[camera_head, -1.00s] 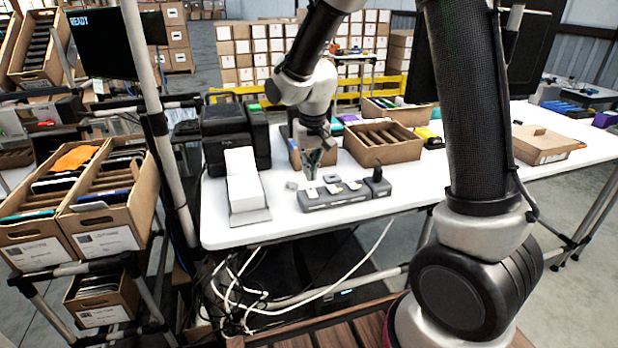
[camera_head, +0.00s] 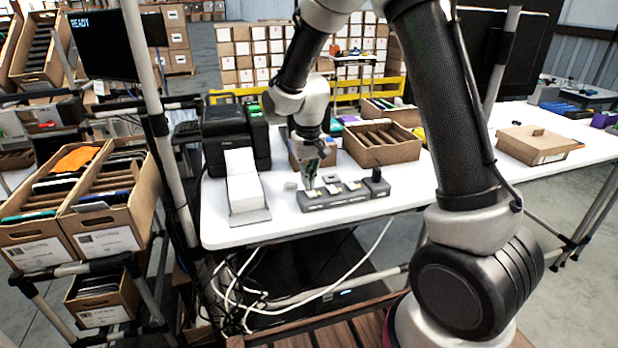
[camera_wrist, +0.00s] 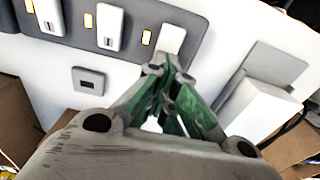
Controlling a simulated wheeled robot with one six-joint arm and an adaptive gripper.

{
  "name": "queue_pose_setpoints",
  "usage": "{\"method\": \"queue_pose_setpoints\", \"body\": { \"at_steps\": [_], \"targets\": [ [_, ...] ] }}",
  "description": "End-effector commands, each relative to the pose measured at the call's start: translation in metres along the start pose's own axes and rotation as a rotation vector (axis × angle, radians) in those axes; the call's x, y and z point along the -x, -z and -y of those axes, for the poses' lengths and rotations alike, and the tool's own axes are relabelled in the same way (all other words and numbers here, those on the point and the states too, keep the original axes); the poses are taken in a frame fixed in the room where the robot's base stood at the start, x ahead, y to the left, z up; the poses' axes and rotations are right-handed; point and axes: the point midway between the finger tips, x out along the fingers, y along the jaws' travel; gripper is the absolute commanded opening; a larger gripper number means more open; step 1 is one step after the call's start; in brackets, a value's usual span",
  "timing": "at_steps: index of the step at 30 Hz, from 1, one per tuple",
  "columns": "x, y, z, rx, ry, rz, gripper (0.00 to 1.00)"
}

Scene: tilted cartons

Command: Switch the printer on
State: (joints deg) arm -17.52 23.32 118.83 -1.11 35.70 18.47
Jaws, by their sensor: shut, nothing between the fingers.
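A grey switch strip (camera_head: 362,190) lies on the white table, with white rocker switches and small yellow-orange patches beside them. In the wrist view the strip (camera_wrist: 75,30) runs across the top, with three rockers showing. My gripper (camera_head: 309,187) is shut and empty, pointing down at the strip's left end. In the wrist view its green-sided fingertips (camera_wrist: 168,68) are just at the edge of the rocker nearest the paper stack (camera_wrist: 172,38); I cannot tell whether they touch it. A black printer-like machine (camera_head: 222,140) stands behind to the left. Which switch serves it is not legible.
A white stack (camera_head: 243,180) on a grey stand is left of the strip. A small grey box (camera_wrist: 89,80) lies close behind the strip. An open carton (camera_head: 385,155) stands farther back. White cables (camera_head: 300,302) hang below the table. The table (camera_head: 400,190) is bare right of the strip.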

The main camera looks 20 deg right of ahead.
Motion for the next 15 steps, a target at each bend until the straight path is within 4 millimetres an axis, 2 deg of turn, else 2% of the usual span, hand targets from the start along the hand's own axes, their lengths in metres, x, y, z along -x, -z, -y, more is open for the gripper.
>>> {"method": "queue_pose_setpoints", "body": {
  "at_steps": [1, 15],
  "targets": [
    [-0.0087, -0.0016, -0.0002, -0.002, 0.0, 0.006, 0.0],
    [-0.003, -0.0025, -0.0002, -0.002, 0.0, 0.006, 0.0]
  ]
}}
